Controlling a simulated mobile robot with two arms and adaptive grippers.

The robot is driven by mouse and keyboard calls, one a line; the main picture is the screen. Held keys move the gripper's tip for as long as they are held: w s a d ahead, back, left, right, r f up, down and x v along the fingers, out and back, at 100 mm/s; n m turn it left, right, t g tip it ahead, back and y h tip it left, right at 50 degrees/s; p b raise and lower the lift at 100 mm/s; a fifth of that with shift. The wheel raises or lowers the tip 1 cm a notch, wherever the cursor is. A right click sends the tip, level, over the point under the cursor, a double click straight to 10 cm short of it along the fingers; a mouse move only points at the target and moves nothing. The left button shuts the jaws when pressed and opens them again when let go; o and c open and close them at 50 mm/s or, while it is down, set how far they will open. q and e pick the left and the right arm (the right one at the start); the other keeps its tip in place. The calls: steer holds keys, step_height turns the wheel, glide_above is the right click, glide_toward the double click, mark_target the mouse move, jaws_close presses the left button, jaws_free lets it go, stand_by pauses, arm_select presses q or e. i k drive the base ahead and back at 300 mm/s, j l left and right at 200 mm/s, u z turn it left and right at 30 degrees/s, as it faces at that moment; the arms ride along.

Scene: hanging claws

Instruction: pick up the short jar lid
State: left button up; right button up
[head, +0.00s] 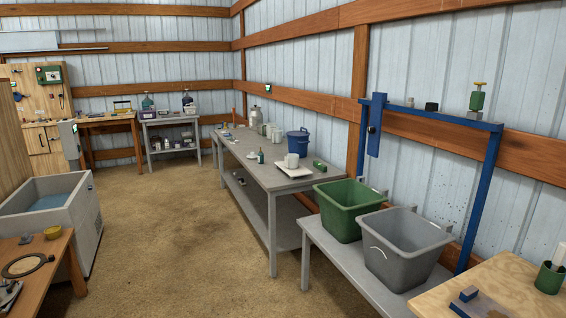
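I cannot make out a short jar lid for certain. Several pale jar-like containers (270,131) stand toward the far end of the long grey table (235,150), too small to tell their lids apart. A white mug-like vessel (291,160) stands on a white tray (294,171) nearer on that table. A small round yellow-brown object (53,232) sits on the wooden table at the lower left; I cannot tell if it is a lid. Neither of my grippers is in view.
A blue bucket (298,144) stands on the grey table. A green bin (343,208) and a grey bin (403,245) sit on a low bench at right. A stone-like basin (88,222) stands at left. The brown floor (170,230) between is clear.

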mark_target(252, 156)
steer(key=i+j+u, duration=0.1)
steer(key=i+u, duration=0.4)
steer(key=u, duration=0.15)
steer(key=i, duration=6.45)
steer(key=i+z, duration=0.2)
steer(key=i, duration=0.4)
steer(key=i+j+z, duration=0.15)
steer(key=i, duration=0.4)
steer(key=i+j+z, duration=0.2)
steer(key=i, duration=0.35)
steer(key=z, duration=2.35)
